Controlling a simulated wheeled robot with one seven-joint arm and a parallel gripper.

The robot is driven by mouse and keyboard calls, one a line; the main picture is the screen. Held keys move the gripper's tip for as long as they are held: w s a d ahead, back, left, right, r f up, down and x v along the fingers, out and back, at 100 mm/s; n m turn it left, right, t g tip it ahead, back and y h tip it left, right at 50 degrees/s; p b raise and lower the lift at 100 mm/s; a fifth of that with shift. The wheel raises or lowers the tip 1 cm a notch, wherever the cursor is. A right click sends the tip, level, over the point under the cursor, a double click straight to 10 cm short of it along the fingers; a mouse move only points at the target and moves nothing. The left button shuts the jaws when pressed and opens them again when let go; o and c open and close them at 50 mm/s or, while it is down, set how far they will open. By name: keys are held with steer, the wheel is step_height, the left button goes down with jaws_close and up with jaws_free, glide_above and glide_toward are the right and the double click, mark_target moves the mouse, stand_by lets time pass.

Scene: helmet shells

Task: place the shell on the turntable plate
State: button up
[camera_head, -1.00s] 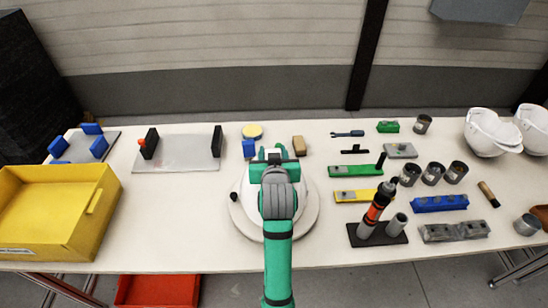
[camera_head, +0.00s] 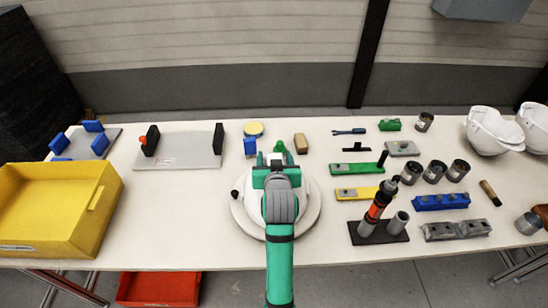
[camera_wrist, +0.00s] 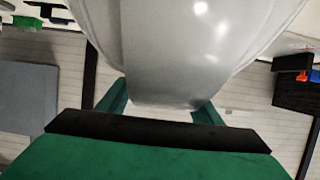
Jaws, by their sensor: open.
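A white helmet shell (camera_wrist: 190,45) fills the upper middle of the wrist view, its narrow lower part between my two green fingers. My gripper (camera_wrist: 160,108) is open around that part; I cannot tell whether a finger touches it. In the head view my gripper (camera_head: 275,160) is over the white round turntable plate (camera_head: 252,222), near the table's middle. The shell appears to be over the plate there, mostly hidden by my arm, so its contact with the plate cannot be seen clearly.
A yellow bin (camera_head: 60,215) stands at the left, beside a grey board (camera_head: 185,150). Two more white shells sit at the right end, one in front (camera_head: 488,132). Several tools, cans and coloured blocks crowd the table right of the plate.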

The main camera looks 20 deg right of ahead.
steer(key=v, duration=1.2)
steer(key=shift+w, duration=0.1)
steer(key=shift+s+d, duration=0.1)
steer(key=shift+s, duration=0.15)
